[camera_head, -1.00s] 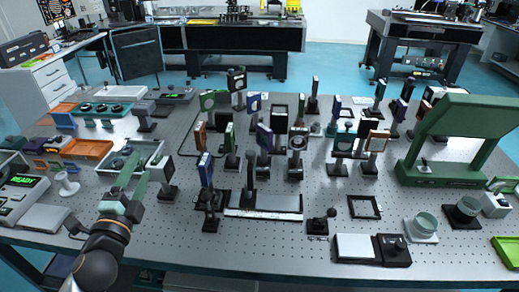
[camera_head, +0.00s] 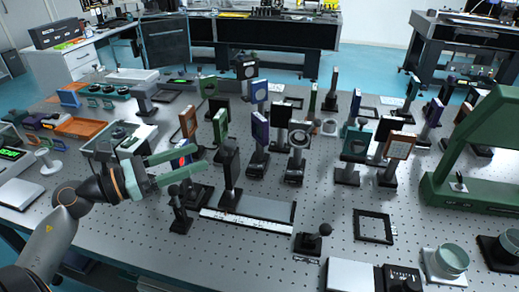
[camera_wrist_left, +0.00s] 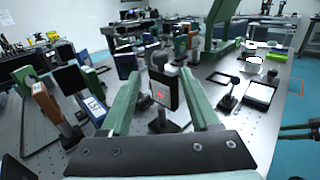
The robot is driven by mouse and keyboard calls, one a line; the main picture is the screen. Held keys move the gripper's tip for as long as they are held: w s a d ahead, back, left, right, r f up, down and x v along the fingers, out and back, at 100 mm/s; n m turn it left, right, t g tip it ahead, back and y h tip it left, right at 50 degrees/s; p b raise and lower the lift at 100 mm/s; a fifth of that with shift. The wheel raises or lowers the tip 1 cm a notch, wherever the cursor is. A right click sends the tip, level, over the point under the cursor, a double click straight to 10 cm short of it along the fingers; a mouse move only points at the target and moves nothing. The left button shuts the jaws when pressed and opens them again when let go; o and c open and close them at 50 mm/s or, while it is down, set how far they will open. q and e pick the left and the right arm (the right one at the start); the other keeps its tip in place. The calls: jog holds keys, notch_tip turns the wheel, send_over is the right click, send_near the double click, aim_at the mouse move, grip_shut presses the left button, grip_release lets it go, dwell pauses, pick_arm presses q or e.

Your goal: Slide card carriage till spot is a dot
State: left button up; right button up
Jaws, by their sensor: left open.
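A dark card with a red spot (camera_wrist_left: 161,94) stands upright on a short post in the left wrist view, framed between my fingertips and slightly beyond them. In the head view a black upright (camera_head: 229,172) stands on the rail (camera_head: 262,208), near its left part; it appears to be this card, seen nearly edge-on. My left gripper (camera_head: 203,160) is open and empty, its two green fingers pointing right toward the black upright. The gripper also shows in the left wrist view (camera_wrist_left: 160,80). The spot's exact shape is too small to tell.
A small black knobbed post (camera_head: 180,212) stands just below the left gripper. A blue-edged optic (camera_head: 182,160) is partly hidden by the fingers. Several mounted optics stand behind the rail, and a black square frame (camera_head: 373,226) lies to its right.

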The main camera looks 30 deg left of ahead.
aim_at(236, 152)
pick_arm(q)
jog(key=p+x, duration=0.3)
jog(key=x, duration=0.7)
jog(key=shift+w+d+r+p, duration=0.15)
jog(key=shift+w+d+p, duration=0.05)
jog(key=shift+w+p, duration=0.1)
jog(key=shift+x, duration=0.85)
grip_shut()
dwell(0.5)
